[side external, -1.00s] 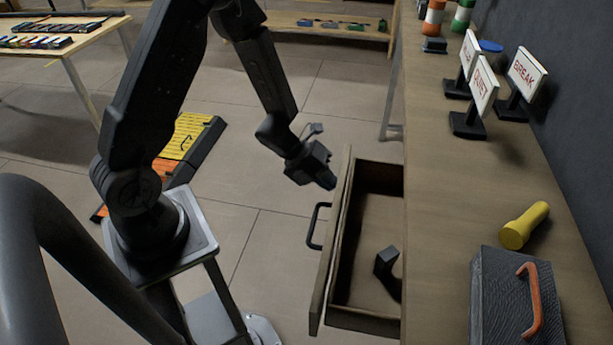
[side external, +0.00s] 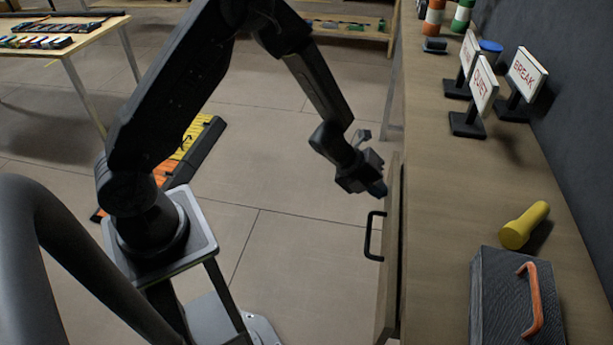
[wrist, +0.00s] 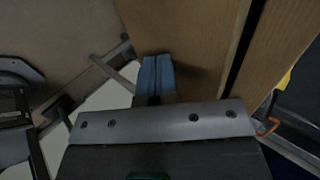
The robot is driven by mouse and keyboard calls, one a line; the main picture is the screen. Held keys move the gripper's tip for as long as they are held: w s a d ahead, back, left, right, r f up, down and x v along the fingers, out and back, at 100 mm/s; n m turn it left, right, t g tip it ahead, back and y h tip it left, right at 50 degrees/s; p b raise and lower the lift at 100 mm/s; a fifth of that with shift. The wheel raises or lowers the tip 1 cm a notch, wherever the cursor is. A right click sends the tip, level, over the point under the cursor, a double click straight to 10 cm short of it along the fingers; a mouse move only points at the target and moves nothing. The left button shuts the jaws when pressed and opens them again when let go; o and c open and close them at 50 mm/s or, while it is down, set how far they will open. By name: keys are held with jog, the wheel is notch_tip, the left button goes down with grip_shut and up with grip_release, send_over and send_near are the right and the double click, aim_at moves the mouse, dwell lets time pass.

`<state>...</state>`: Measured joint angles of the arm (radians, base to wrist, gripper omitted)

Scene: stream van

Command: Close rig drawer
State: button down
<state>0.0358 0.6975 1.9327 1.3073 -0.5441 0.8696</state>
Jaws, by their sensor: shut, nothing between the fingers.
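The rig drawer's wooden front (side external: 392,265) with its black handle (side external: 371,238) stands close to the counter edge in the side view, and its inside is hidden. In the wrist view, a narrow dark gap shows beside the wooden drawer front (wrist: 190,40). My gripper (side external: 378,188) is shut and empty at the far upper end of the drawer front, beyond the handle. Its blue fingertips (wrist: 156,75) are together at the wood in the wrist view; whether they touch it I cannot tell.
The counter (side external: 450,190) carries a yellow flashlight (side external: 524,226), a dark case (side external: 505,300) with an orange handle, and signs reading QUIET (side external: 484,85) and BREAK (side external: 525,73). The floor before the drawer is clear.

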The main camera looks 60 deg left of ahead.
jog(key=s+a+f+v, duration=0.1)
jog(key=f+v, duration=0.1)
jog(key=v, duration=1.1)
jog(key=a+f+t+h, duration=0.4)
jog(key=f+t+h, duration=0.2)
jog(key=f, duration=0.3)
jog(key=x, duration=1.3)
jog(key=shift+d+r, duration=0.25)
jog(key=shift+d, duration=0.1)
jog(key=shift+w, duration=0.1)
jog(key=shift+x, duration=2.15)
jog(key=shift+r, duration=0.1)
